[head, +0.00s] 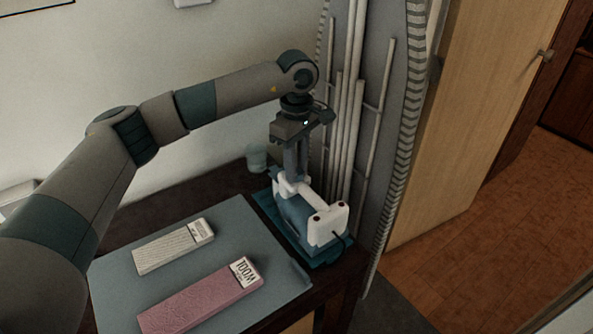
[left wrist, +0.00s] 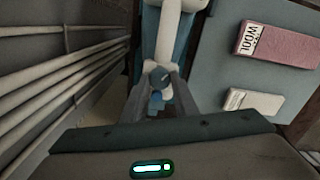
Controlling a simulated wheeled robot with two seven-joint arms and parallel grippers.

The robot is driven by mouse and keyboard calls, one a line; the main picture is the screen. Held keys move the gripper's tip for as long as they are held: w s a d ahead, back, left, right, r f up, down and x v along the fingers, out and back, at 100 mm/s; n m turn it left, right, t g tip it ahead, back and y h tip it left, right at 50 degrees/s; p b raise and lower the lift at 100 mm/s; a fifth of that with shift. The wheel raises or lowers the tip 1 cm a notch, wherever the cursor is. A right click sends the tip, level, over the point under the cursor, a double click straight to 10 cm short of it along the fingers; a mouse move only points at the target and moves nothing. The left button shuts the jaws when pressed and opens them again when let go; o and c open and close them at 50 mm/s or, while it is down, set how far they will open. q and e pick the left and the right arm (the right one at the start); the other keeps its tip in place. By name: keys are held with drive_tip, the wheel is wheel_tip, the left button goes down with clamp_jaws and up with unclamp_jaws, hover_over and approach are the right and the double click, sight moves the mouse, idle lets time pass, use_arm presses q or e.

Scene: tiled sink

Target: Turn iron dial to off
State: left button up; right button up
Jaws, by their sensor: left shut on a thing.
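The iron (head: 294,216), blue-grey with a white handle, stands on a teal base at the right end of the table. It also shows in the left wrist view (left wrist: 178,35). Its round grey dial (left wrist: 160,77) sits between my left fingertips in the left wrist view, and its pointer mark slants to the upper right. My left gripper (head: 295,172) reaches down from above and is shut on the dial. The fingers hide the dial in the head view. My right gripper is not in view.
A blue-grey mat (head: 225,232) holds a pale fabric block (head: 165,250) and a pink block marked WOOL (head: 200,298). A translucent cup (head: 256,157) stands behind the iron. Upright pale pipes (head: 349,110) are close on the right.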

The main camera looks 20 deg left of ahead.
use_arm(q)
drive_tip(key=shift+n, duration=0.5)
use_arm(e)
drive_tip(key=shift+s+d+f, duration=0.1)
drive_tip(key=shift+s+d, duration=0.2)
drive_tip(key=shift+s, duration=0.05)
use_arm(q)
drive_tip(key=o, duration=1.1)
drive_tip(key=shift+c, duration=0.2)
drive_tip(key=shift+r, duration=0.15)
